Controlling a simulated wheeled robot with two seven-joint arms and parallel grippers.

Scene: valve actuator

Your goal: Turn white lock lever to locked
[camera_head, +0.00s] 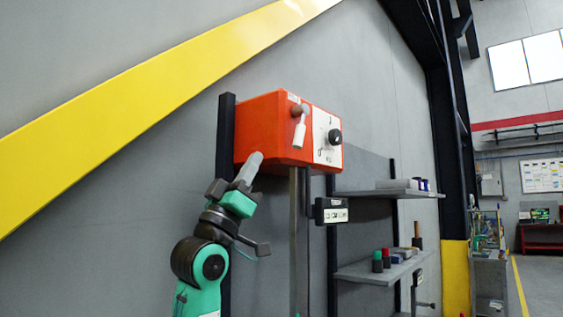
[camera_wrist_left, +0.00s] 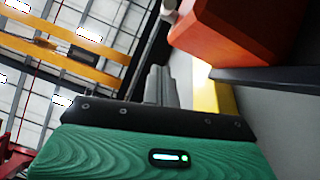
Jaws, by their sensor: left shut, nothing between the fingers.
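The orange actuator box (camera_head: 265,125) is mounted on a dark post in front of the grey wall, in the middle of the head view. The white lock lever (camera_head: 300,130) is on its front face and hangs down, slightly tilted. A black knob (camera_head: 335,136) sits on the white panel to its right. My left gripper (camera_head: 255,158) is shut and empty, pointing up at the box's lower left, apart from the lever. In the left wrist view the shut fingers (camera_wrist_left: 158,85) are left of the orange box (camera_wrist_left: 235,35); the lever is not visible there. My right gripper is not in view.
Shelves (camera_head: 375,270) with small bottles and boxes stand right of the box. A yellow diagonal beam (camera_head: 130,110) crosses the wall at left. The space in front of the box's face looks clear.

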